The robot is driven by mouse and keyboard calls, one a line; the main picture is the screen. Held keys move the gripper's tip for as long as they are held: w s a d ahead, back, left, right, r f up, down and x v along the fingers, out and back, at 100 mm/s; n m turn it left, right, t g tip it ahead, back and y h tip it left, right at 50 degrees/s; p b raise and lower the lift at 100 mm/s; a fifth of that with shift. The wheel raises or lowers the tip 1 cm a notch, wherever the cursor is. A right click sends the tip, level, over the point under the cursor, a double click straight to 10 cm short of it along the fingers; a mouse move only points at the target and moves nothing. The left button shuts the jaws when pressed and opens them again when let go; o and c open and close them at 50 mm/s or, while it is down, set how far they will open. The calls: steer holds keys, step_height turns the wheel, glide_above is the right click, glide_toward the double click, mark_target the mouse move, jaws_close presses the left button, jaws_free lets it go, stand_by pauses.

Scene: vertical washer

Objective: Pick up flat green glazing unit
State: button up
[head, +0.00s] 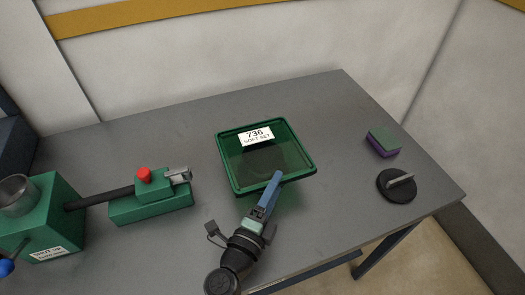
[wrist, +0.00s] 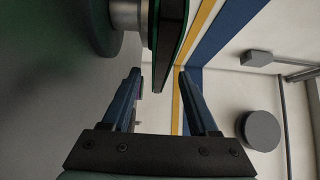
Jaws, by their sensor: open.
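The flat green glazing unit (head: 293,160) is a square pane with a dark green rim and a white label reading 736. It lies flat above the grey table near the middle in the head view. In the wrist view its thin edge (wrist: 172,42) shows at top centre, with a metal cylinder and a round green base beside it. My gripper (head: 277,176) is at the unit's front edge in the head view, its blue fingers pointing at it. In the wrist view my gripper (wrist: 158,73) is open, and the edge reaches between the fingers. No contact is visible.
A green device (head: 150,203) with a red button and a larger green machine (head: 55,215) with a metal bowl stand at left. A green and purple sponge (head: 383,142) and a black disc with a handle (head: 397,187) lie at right. The table (head: 165,145) behind is clear.

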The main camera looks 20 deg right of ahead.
mark_target(282, 168)
steer(key=x, duration=0.5)
steer(key=shift+w, duration=0.35)
steer(key=shift+c, duration=0.2)
jaws_close()
stand_by(0.9)
steer(key=shift+r, duration=0.25)
